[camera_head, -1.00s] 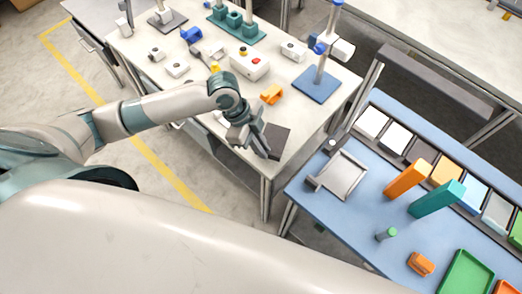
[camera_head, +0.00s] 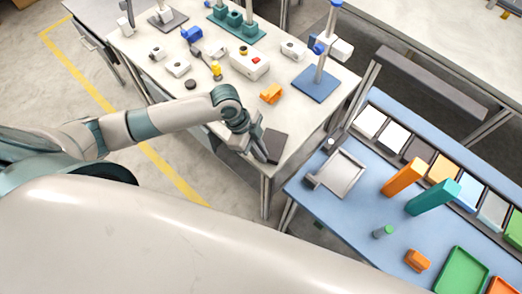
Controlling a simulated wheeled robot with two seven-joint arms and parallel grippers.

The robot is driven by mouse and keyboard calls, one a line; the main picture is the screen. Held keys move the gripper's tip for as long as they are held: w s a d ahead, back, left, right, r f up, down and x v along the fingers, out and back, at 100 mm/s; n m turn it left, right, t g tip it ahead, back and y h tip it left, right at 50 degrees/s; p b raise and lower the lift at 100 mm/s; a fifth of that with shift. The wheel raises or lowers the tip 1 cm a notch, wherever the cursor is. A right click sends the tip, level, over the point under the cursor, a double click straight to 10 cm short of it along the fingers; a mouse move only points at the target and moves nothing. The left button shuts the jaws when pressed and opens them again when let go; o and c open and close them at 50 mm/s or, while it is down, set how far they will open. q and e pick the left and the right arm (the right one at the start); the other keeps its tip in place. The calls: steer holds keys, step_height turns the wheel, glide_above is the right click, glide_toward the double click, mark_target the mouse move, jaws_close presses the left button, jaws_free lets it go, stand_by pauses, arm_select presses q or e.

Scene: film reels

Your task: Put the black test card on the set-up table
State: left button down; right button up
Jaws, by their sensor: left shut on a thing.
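The black test card (camera_head: 277,146) is a thin, dark, flat rectangle at the near right corner of the white-topped table (camera_head: 317,110). My left gripper (camera_head: 262,153) is at the card's left edge and is shut on it. The fingers hide part of that edge. I cannot tell whether the card rests on the table top or is just above it. My right gripper is not in view.
A blue stand (camera_head: 316,85), an orange piece (camera_head: 271,93) and a white box with buttons (camera_head: 249,64) stand behind the card. Right, a blue table (camera_head: 340,225) holds a grey tray (camera_head: 341,173), upright orange (camera_head: 403,177) and teal (camera_head: 432,197) blocks and a row of coloured cards.

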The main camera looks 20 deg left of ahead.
arm_select(q)
steer(key=shift+f, duration=0.1)
steer(key=c, duration=1.9)
jaws_free()
steer(key=shift+o, duration=0.2)
steer(key=b+v, duration=0.3)
steer(key=v, duration=0.9)
